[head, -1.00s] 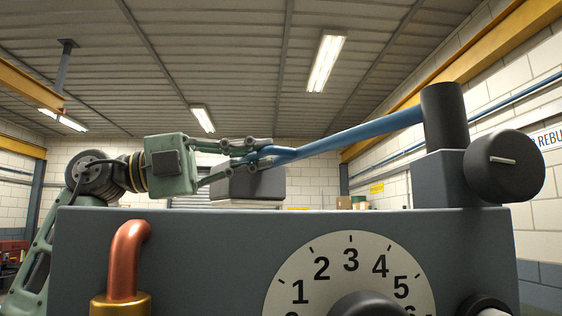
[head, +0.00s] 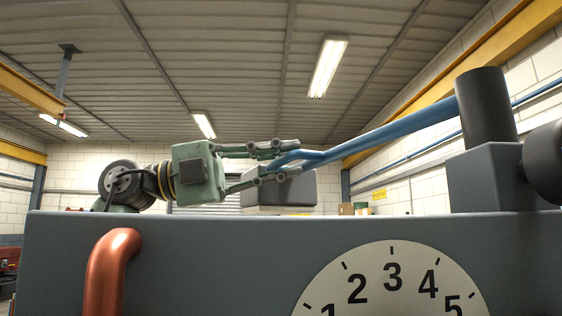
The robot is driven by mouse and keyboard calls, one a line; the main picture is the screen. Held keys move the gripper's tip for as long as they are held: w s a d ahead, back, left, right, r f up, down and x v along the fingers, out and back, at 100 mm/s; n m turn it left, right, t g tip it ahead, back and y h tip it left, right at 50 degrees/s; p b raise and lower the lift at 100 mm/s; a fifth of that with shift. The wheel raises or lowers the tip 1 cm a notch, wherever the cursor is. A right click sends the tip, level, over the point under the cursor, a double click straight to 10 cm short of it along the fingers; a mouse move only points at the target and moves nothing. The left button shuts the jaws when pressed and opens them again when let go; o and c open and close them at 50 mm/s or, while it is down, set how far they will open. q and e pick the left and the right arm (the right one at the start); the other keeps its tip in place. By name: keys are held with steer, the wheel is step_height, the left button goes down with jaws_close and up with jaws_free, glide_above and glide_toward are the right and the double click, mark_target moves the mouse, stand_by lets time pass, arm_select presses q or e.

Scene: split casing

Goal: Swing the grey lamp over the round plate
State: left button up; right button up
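The grey lamp (head: 290,196) is a dark grey boxy head with a lighter underside, hanging at the left end of a blue arm (head: 390,132). The blue arm slopes up to the right to a dark post (head: 486,105) on the casing (head: 210,250). My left gripper (head: 298,157) comes in from the left; its fingers lie above and below the end of the blue arm and look closed on it. The lamp is just below the fingers. A round pale plate with numbers (head: 335,285) is on the casing's front, partly cut off. My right gripper is out of view.
The casing's top edge runs across the view below the lamp. A copper pipe (head: 108,270) bends at the front left. A grey block (head: 490,178) carries the post, with a dark knob (head: 545,165) at the right edge. The air above the casing looks clear.

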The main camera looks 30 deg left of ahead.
arm_select(q)
steer(key=shift+o, duration=0.9)
steer(key=shift+w, duration=0.1)
steer(key=shift+s, duration=0.2)
steer(key=v, duration=1.2)
steer(key=shift+w, duration=0.15)
